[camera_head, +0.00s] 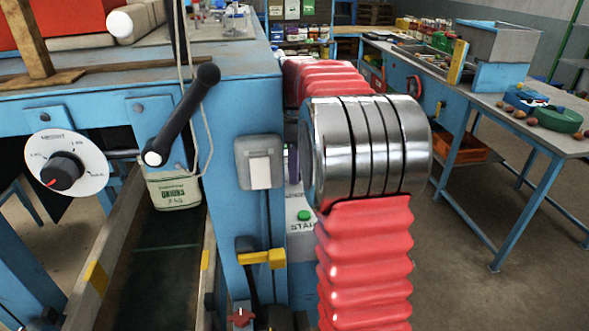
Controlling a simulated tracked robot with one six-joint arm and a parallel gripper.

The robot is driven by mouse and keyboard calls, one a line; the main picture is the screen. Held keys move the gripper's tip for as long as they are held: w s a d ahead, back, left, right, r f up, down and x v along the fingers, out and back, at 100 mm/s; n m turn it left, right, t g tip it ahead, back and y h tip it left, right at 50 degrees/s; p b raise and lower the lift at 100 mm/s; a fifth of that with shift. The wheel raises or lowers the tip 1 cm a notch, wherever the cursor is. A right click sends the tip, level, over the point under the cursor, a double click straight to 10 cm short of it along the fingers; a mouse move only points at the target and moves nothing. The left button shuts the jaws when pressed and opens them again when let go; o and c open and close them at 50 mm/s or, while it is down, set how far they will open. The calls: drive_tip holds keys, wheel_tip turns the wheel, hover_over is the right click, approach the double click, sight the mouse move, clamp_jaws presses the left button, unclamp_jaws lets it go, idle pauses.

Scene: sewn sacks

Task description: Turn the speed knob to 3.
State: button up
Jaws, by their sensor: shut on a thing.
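A black knob (62,172) with a red pointer sits on a round white dial (93,158) at the left, on the blue machine. Its pointer is toward the lower left. The dial's lettering is too small to read surely, so I cannot tell whether this is the speed knob. No other dial shows. My red ribbed arm with its silver joint rises at centre right and bends away toward the machine's far side. My gripper is not in view, and whatever is at its end is hidden behind the arm and machine.
A black crank handle (182,114) sticks out beside the dial. A printed sack (174,192) stands in the channel below. A grey switch box (260,161), a yellow lever (262,258) and a green button (304,215) are left of my arm. A workbench (545,140) stands right; floor between is clear.

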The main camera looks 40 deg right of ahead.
drive_tip(key=shift+d+m, duration=0.1)
drive_tip(key=shift+m, duration=0.2)
drive_tip(key=m, duration=0.5)
drive_tip(key=shift+r, duration=0.1)
drive_tip(key=m, duration=1.2)
drive_tip(key=shift+w+m, duration=0.1)
drive_tip(key=shift+m, duration=0.2)
drive_tip(key=m, duration=0.5)
drive_tip(key=shift+m, duration=0.4)
